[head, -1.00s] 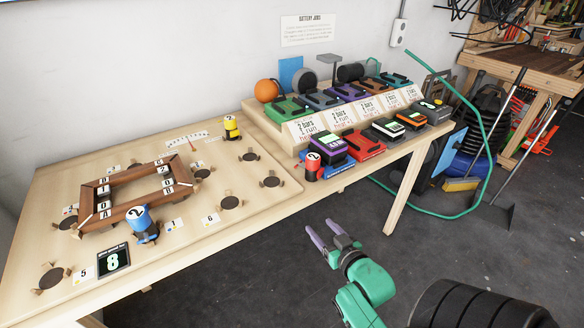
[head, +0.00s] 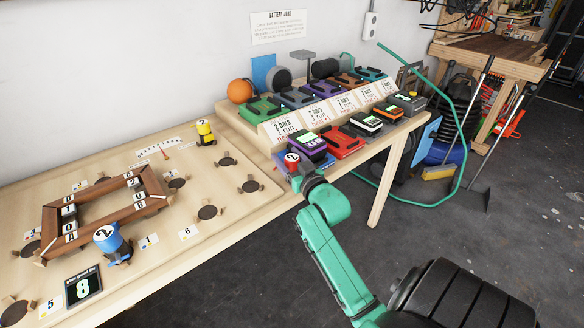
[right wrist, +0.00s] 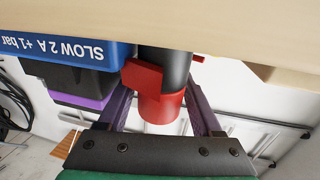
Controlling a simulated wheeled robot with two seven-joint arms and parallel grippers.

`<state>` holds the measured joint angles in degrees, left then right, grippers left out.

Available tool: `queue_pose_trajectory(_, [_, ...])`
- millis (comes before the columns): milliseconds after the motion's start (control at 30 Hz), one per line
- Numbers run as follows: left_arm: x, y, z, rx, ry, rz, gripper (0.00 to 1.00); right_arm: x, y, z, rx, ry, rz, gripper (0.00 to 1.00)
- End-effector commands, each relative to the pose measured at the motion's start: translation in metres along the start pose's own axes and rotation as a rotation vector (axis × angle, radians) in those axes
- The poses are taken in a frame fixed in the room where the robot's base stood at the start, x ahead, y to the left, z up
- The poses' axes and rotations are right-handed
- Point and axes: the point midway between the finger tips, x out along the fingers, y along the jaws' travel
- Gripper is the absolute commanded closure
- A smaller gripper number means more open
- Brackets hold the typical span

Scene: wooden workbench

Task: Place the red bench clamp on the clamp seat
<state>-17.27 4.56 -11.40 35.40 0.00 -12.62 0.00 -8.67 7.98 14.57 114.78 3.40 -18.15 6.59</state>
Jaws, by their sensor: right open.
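The red bench clamp (head: 291,160), with a white cap marked 2, stands at the front edge of the bench beside the battery packs. My right gripper (head: 299,170) is at it, in front of the bench edge. In the right wrist view the red and dark clamp (right wrist: 160,107) sits between the two purple fingers of my right gripper (right wrist: 157,93), which are apart. Several dark round seats with small wooden blocks, such as one (head: 250,186), are on the board; I cannot tell which is the clamp seat. My left gripper is out of view.
A blue clamp (head: 112,246) and a yellow clamp (head: 205,133) stand on the board (head: 205,242). A wooden frame (head: 88,232) lies at left. A purple-topped battery (head: 308,142) and a blue tray edge (right wrist: 70,50) are close beside the red clamp.

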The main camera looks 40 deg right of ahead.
Motion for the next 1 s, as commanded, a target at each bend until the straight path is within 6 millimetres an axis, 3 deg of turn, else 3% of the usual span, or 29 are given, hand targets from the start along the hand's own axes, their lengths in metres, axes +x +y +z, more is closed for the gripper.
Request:
queue_pose_trajectory(233, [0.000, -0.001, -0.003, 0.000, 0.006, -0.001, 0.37, 0.007, 0.000, 0.000, 0.000, 0.000, 0.000, 0.33])
queue_pose_trajectory(267, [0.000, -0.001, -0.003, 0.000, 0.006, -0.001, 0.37, 0.007, 0.000, 0.000, 0.000, 0.000, 0.000, 0.41])
queue_pose_trajectory(400, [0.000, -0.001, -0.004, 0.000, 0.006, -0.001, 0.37, 0.006, 0.000, 0.000, 0.000, 0.000, 0.000, 0.95])
queue_pose_trajectory(433, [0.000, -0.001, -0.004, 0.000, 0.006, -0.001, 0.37, 0.006, 0.000, 0.000, 0.000, 0.000, 0.000, 1.00])
queue_pose_trajectory(767, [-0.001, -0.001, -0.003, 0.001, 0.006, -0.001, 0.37, 0.006, 0.000, -0.003, -0.001, 0.002, 0.000, 1.00])
queue_pose_trajectory(867, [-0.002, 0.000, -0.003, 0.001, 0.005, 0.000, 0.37, 0.007, 0.000, -0.012, -0.001, 0.005, -0.001, 1.00])
queue_pose_trajectory(1000, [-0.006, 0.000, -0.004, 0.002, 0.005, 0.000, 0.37, 0.006, 0.000, -0.038, -0.002, 0.008, -0.001, 1.00])
